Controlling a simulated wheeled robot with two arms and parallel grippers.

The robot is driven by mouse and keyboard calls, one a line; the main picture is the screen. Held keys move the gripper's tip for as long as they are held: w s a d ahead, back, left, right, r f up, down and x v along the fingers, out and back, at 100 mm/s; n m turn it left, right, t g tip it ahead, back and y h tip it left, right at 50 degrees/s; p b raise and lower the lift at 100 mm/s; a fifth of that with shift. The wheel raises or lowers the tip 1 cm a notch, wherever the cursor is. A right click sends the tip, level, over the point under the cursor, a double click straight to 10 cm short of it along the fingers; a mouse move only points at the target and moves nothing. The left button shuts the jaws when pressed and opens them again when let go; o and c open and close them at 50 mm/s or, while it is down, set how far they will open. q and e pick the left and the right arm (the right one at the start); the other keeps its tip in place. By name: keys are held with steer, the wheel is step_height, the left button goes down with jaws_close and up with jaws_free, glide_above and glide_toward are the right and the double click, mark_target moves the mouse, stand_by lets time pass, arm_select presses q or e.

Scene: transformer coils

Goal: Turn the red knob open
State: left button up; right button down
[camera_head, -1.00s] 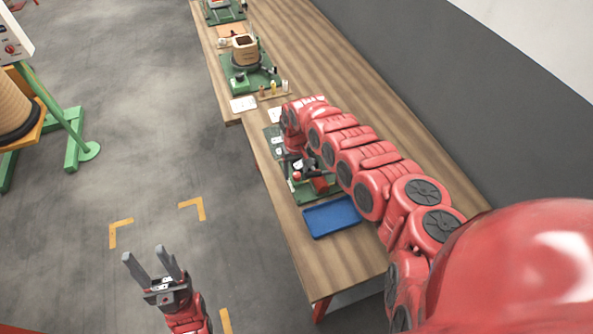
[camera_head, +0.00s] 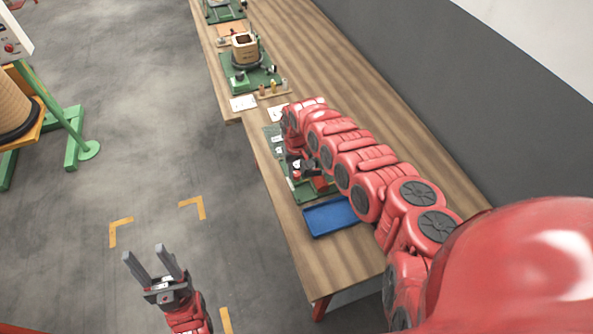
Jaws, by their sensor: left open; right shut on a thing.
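A green fixture board (camera_head: 305,195) lies on the wooden bench. My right arm reaches down over it from the right. My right gripper (camera_head: 297,168) is low over the board, shut on a small part there that appears to be the red knob; the fingers mostly hide it. A red block-like part (camera_head: 320,184) sits on the board just right of the gripper. My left gripper (camera_head: 150,256) is open and empty, held over the floor at the lower left, well away from the bench.
A blue tray (camera_head: 330,216) lies on the bench just in front of the board. Another green fixture with a coil (camera_head: 245,48) stands farther back. A white panel (camera_head: 12,35) and a green stand (camera_head: 62,115) are at the left. The bench's near end (camera_head: 340,265) is clear.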

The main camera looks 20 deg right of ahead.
steer(key=shift+n, duration=0.3)
steer(key=n+b, duration=0.1)
steer(key=n, duration=0.1)
steer(key=shift+f+n+b, duration=0.15)
steer(key=shift+n+b, duration=0.15)
steer(key=shift+b, duration=0.1)
steer(key=n+b, duration=0.2)
steer(key=n, duration=0.3)
steer(key=shift+n, duration=0.3)
steer(key=n+b, duration=0.2)
steer(key=n, duration=0.3)
steer(key=shift+n+b, duration=0.6)
steer(key=shift+n, duration=1.4)
steer(key=shift+r, duration=0.2)
steer(key=c, duration=0.5)
jaws_free()
steer(key=shift+c, duration=0.2)
